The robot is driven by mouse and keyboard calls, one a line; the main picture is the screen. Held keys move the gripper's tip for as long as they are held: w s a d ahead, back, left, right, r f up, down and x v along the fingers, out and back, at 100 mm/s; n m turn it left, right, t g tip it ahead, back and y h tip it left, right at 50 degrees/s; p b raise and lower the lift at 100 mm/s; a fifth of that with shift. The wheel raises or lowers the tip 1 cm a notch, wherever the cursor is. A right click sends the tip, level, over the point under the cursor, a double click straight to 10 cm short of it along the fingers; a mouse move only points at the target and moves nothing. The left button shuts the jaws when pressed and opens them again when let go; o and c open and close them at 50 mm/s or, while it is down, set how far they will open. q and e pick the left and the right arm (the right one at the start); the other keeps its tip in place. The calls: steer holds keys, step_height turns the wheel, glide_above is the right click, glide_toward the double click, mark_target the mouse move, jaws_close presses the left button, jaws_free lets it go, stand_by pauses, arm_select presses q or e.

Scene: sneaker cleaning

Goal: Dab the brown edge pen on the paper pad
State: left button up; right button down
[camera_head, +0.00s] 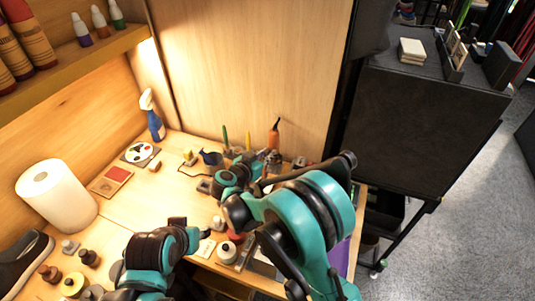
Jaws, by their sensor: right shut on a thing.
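My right gripper (270,163) is at the back of the bench, beyond the teal and black links of my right arm. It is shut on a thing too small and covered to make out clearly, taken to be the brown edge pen. A small white pad with faint marks (206,248), which may be the paper pad, lies on the bench between my arms, apart from the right gripper. My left gripper (177,222) is low over the bench; its fingers are not clear.
A paper towel roll (56,194) and a dark shoe (22,261) are at the left. A blue spray bottle (152,117) stands at the back. An orange bottle (274,137) is near the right gripper. Small jars crowd the front; bare bench shows at the middle left.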

steer(key=shift+f+b, duration=0.65)
stand_by(2.0)
steer(key=shift+r+p, duration=2.3)
steer(key=shift+r, duration=1.25)
